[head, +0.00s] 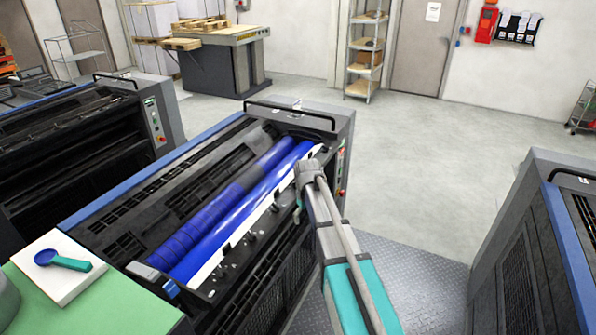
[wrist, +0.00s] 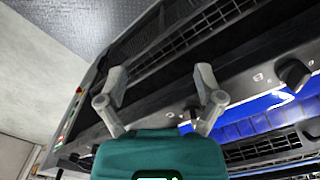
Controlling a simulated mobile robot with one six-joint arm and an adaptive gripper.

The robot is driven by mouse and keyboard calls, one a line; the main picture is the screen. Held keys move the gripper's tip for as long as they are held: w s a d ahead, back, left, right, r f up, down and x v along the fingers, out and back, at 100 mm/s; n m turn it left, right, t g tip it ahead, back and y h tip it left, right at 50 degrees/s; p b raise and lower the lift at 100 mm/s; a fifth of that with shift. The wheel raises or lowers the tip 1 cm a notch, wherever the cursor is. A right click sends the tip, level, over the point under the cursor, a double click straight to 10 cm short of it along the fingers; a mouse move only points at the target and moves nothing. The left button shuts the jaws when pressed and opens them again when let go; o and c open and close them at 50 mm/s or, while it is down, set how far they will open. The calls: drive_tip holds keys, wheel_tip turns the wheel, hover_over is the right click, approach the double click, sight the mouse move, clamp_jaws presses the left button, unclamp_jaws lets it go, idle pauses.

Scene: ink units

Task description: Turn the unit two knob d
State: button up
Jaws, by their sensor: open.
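The middle ink unit (head: 195,155) has blue rollers (head: 235,205) and a row of small dark knobs (head: 250,237) along its front rail. In the wrist view a dark knob (wrist: 294,74) stands on the rail right of my gripper. Another small dark shape near the right finger's base is partly hidden. My gripper (wrist: 162,80) is open and empty, its two grey fingers spread over the dark rail. In the head view my gripper (head: 298,208) is over the rail's right end, partly hidden by my arm.
Another ink unit (head: 80,150) stands at the left and one (head: 545,240) at the right. A green-topped surface (head: 110,300) with a blue-and-teal tool (head: 62,261) is front left. A black handle bar (head: 290,114) rises behind the middle unit. The grey floor (head: 420,150) beyond is clear.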

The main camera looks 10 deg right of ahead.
drive_tip(key=w+r+n+p, duration=0.2)
drive_tip(key=w+r+p, duration=0.3)
drive_tip(key=w, duration=0.7)
drive_tip(key=w+r+n+p, duration=0.2)
drive_tip(key=w+r+p, duration=0.2)
drive_tip(key=w, duration=0.8)
wheel_tip(320, 180, up, 2)
drive_tip(key=shift+w+r+p, duration=0.1)
drive_tip(key=shift+w+p, duration=0.15)
drive_tip(key=shift+p, duration=0.1)
wheel_tip(320, 180, down, 14)
drive_tip(key=b, duration=1.3)
drive_tip(key=shift+b, duration=0.4)
drive_tip(key=shift+r, duration=0.1)
drive_tip(key=shift+c, duration=0.3)
